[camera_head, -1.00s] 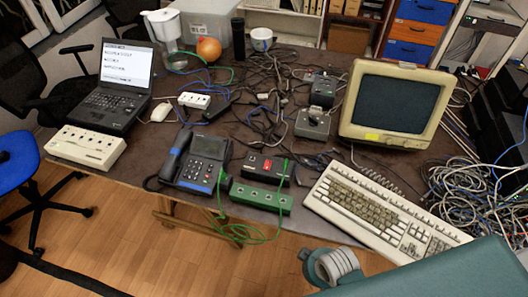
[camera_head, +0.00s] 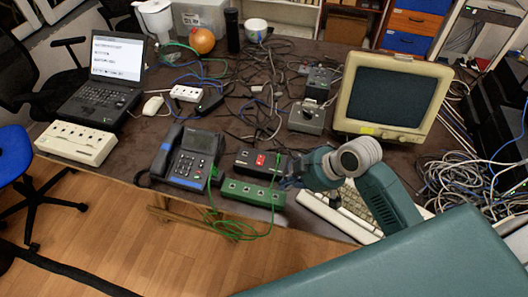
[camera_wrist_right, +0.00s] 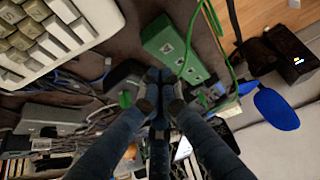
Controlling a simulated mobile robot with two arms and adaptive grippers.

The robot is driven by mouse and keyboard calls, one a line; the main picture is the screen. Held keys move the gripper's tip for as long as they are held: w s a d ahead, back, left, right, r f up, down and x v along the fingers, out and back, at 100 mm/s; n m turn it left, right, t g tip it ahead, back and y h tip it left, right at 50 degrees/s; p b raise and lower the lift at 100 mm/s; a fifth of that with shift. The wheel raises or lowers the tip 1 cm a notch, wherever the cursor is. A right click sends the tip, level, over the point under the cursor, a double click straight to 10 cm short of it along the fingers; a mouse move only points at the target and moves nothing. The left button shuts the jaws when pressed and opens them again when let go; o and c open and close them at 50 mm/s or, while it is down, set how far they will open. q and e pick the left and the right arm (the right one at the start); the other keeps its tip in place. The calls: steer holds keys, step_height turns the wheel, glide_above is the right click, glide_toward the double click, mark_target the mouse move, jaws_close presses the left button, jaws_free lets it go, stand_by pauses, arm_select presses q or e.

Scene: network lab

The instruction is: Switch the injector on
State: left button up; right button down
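A black box with a red switch (camera_head: 261,161), which I take as the injector, lies near the table's front edge, behind a green box with a row of sockets (camera_head: 246,191). I cannot tell which way the switch is set. My right gripper (camera_head: 287,182) is just right of both boxes in the head view, over the table. The green box (camera_wrist_right: 172,48) shows just beyond the tips; the red switch does not show there. My left gripper is not in view.
A desk phone (camera_head: 194,160) stands left of the boxes. A beige keyboard (camera_head: 338,212) lies to the right, partly under my right arm, with a monitor (camera_head: 393,97) behind it. Green cables (camera_head: 212,195) loop over the front edge. Tangled cables cover the middle.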

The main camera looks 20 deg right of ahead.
steer(key=w+d+r+n+t+y, duration=0.1)
steer(key=w+d+r+n+y, duration=0.1)
steer(key=w+r, duration=0.6)
steer(key=shift+w+d+r+n, duration=0.25)
steer(key=shift+d+r+n, duration=0.2)
steer(key=shift+r, duration=0.3)
steer(key=shift+w, duration=0.1)
steer(key=p, duration=0.2)
glide_above(260, 160)
steer(key=d, duration=0.1)
steer(key=shift+y, duration=0.3)
steer(key=f, duration=0.7)
steer(key=shift+s, duration=0.35)
step_height(260, 160, down, 3)
steer(key=shift+w+d+r+p, duration=0.15)
steer(key=shift+r+p, duration=0.05)
steer(key=shift+p, duration=0.2)
steer(key=shift+d+f, duration=0.15)
steer(key=shift+f, duration=0.6)
steer(key=shift+w, duration=0.1)
